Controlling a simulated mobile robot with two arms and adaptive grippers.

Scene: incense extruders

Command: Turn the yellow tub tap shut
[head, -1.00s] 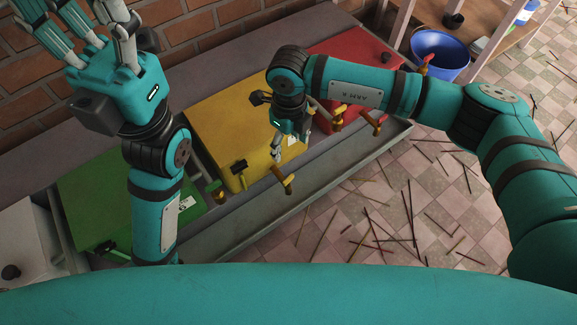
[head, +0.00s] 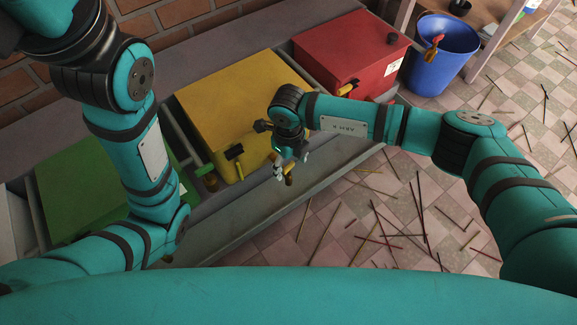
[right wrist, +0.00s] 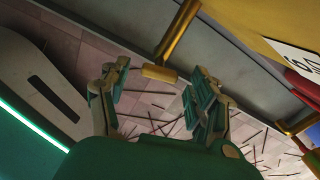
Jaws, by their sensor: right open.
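The yellow tub (head: 235,95) stands mid-row against the wall in the head view; its side and white label show at upper right in the right wrist view (right wrist: 285,50). Its brass tap (head: 289,180) sits at the front, mostly hidden by my right gripper (head: 284,166). In the right wrist view the brass stem comes down from the top to a yellow tap handle (right wrist: 160,73) lying crosswise to it. My right gripper (right wrist: 158,90) is open, with a finger on each side of the handle, apart from it as far as I see. My left gripper is out of view; only its arm shows.
A red tub (head: 345,45) and a green tub (head: 85,195) flank the yellow one. A grey trough (head: 250,205) runs in front. A blue bucket (head: 440,55) stands right; sticks litter the tiles.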

